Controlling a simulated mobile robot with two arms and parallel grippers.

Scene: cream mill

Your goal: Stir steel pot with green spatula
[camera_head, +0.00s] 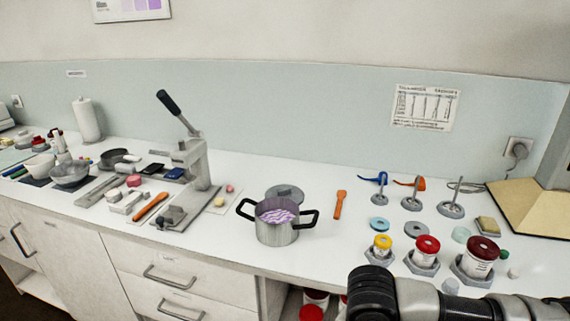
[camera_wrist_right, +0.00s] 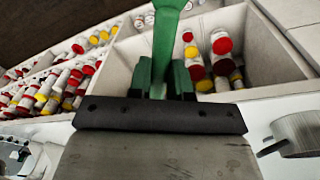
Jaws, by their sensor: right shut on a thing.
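The steel pot (camera_head: 277,235) stands near the front edge of the white counter. It has two black handles and holds a purple and white swirled content. Part of the pot (camera_wrist_right: 298,130) also shows at the right edge of the right wrist view. My right gripper (camera_wrist_right: 160,78) is shut on the green spatula (camera_wrist_right: 167,28), which points away from the gripper. The spatula's far end is cut off at the top of that view. In the head view my right arm enters at the bottom right, but its gripper and the spatula are out of frame. My left gripper is in neither view.
A grey lid (camera_head: 285,192) lies behind the pot, an orange spatula (camera_head: 340,204) to its right. A lever press (camera_head: 188,165) stands left. Jars (camera_head: 478,258) and stands (camera_head: 412,195) are at right. Open drawers (camera_wrist_right: 245,50) below hold several red- and yellow-capped jars.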

